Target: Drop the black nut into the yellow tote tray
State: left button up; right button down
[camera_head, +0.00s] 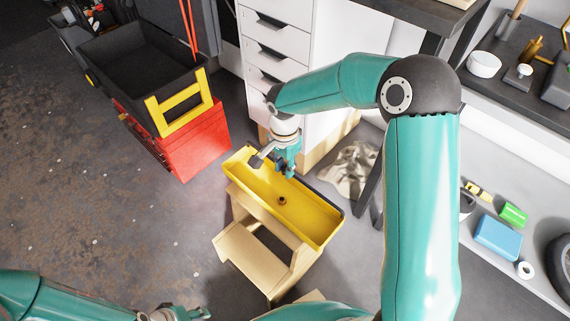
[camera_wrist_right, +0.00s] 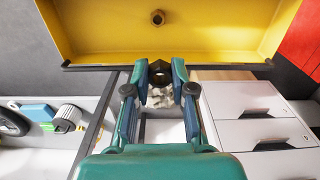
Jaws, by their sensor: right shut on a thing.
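The yellow tote tray (camera_head: 322,221) sits on a wooden step stool in the head view; it also fills the top of the right wrist view (camera_wrist_right: 90,32). A small brass-brown nut (camera_head: 282,201) lies on its floor and shows in the wrist view (camera_wrist_right: 157,18). My right gripper (camera_head: 287,170) is over the tray's far-left part. In the wrist view its fingertips are closed around a small dark piece, the black nut (camera_wrist_right: 158,67); the fingers hide part of it. My left gripper (camera_head: 192,313) is at the bottom edge, far from the tray; its jaws are unclear.
The wooden step stool (camera_head: 243,251) carries the tray. A red toolbox (camera_head: 196,139) with a black open bin stands to the left, and a white drawer cabinet (camera_head: 285,30) behind. A low shelf on the right holds a blue box (camera_head: 498,237). Floor left of the stool is clear.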

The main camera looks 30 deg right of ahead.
notch_tip(320, 180, down, 6)
jog(key=b, duration=0.3)
dwell(0.4)
jog(key=c, duration=0.9)
grip_release()
notch_tip(320, 180, up, 12)
jog(key=shift+f, duration=0.1)
